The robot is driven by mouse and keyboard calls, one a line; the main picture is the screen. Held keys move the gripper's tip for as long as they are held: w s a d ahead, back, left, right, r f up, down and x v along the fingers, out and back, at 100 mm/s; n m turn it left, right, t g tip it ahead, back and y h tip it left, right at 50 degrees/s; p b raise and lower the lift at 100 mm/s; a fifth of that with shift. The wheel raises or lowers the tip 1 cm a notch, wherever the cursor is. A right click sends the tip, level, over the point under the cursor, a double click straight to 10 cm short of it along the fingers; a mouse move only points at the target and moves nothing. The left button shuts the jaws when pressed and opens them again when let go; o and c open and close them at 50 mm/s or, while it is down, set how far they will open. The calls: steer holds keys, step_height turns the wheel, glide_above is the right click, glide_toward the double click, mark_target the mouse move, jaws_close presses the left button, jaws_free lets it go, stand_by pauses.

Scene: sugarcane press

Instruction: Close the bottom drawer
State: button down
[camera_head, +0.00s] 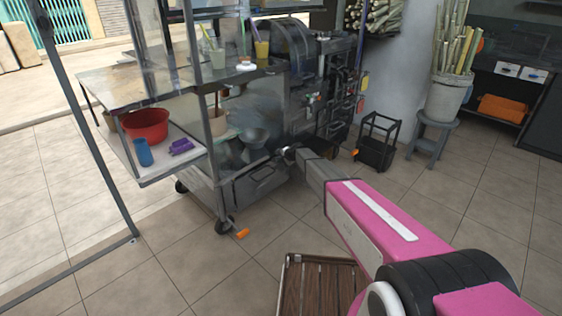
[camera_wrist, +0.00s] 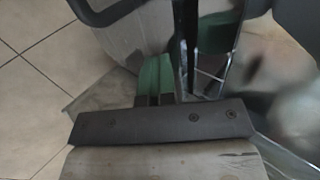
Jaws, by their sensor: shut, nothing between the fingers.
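The bottom drawer (camera_head: 256,187) is the grey metal front with a bar handle, low on the sugarcane cart (camera_head: 205,185). How far it stands out from the cart is hard to tell. My gripper (camera_head: 291,153) is at the right end of the drawer, near its upper edge, small and partly hidden by my arm. In the wrist view my gripper (camera_wrist: 154,78) shows green fingers close together and empty, beside a pale metal panel. A dark curved bar (camera_wrist: 108,14) shows above them. I cannot tell whether the fingers touch the panel.
A red bowl (camera_head: 146,125) and a blue cup (camera_head: 143,152) sit on the cart's side shelf. A black crate-like stand (camera_head: 376,150) and a stool (camera_head: 433,137) are to the right. A slatted wooden piece (camera_head: 315,285) lies in front. Tiled floor is clear at left.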

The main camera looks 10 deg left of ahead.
steer(key=s+d+r, duration=0.7)
steer(key=s+d, duration=0.1)
steer(key=d, duration=0.2)
steer(key=s+d+r+n+g+h, duration=0.2)
steer(key=s+d, duration=0.6)
steer(key=s, duration=0.5)
steer(key=s+d+r+n+g+h, duration=0.2)
steer(key=s+d, duration=0.6)
steer(key=s, duration=0.5)
steer(key=s+d+r+n+g+h, duration=0.1)
steer(key=s+d+r+n+h, duration=0.2)
steer(key=s+d, duration=0.6)
steer(key=s, duration=0.4)
steer(key=shift+s+r+n+g, duration=0.2)
steer(key=shift+n+g, duration=0.1)
steer(key=shift+g, duration=0.1)
